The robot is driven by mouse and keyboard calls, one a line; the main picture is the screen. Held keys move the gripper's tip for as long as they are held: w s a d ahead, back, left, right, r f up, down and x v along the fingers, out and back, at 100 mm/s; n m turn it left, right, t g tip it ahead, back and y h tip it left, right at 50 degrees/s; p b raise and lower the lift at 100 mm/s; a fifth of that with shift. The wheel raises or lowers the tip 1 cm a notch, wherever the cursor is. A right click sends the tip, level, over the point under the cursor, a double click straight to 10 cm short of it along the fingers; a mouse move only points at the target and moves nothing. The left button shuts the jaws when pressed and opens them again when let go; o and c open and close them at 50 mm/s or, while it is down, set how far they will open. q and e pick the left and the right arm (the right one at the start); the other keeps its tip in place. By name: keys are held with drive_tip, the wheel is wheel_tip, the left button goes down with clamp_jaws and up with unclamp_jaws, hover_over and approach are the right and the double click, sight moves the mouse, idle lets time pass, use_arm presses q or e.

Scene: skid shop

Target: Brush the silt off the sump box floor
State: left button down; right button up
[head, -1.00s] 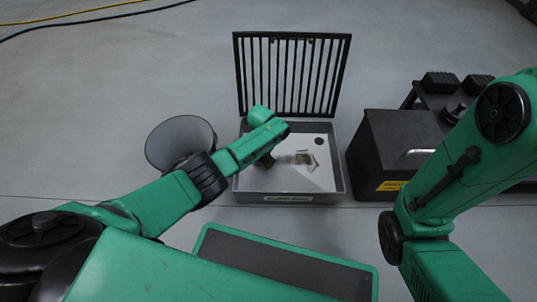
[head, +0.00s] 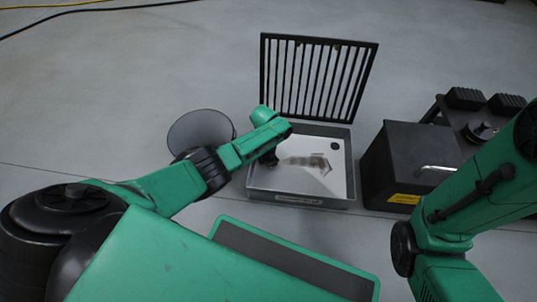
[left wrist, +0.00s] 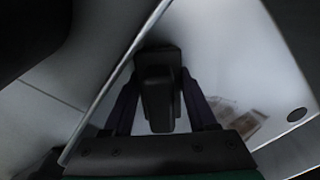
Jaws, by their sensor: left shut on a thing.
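The sump box (head: 300,199) is a shallow grey tray with a pale floor. A brownish silt patch (head: 312,162) lies mid-floor; it also shows, blurred, in the left wrist view (left wrist: 238,122). A dark round spot (head: 334,145) is near the back right corner. My left gripper (head: 268,158) is over the left part of the box, pointing down. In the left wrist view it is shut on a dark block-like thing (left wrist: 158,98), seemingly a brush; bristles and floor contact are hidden. My right arm comes in at right, its gripper out of view.
A black slatted grate (head: 316,78) stands upright behind the box. A round grey bin (head: 200,130) stands left of it, partly behind my left arm. A black case (head: 400,155) with a yellow label stands close on the right. Open floor lies behind.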

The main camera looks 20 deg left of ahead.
use_arm(q)
drive_tip(key=shift+y, duration=0.3)
drive_tip(key=r+p, duration=0.1)
drive_tip(key=a+r+p, duration=0.1)
drive_tip(key=r+p, duration=0.1)
drive_tip(key=a+r+p, duration=0.1)
drive_tip(key=r+p, duration=0.1)
drive_tip(key=shift+s+a+r, duration=0.1)
drive_tip(key=shift+s+a, duration=0.15)
drive_tip(key=shift+s, duration=0.15)
drive_tip(key=shift+r+p, duration=0.3)
drive_tip(key=shift+p, duration=0.05)
drive_tip(key=shift+f, duration=0.1)
wheel_tip(320, 180, up, 3)
drive_tip(key=p, duration=0.3)
drive_tip(key=shift+w+d, duration=0.15)
drive_tip(key=shift+d, duration=0.2)
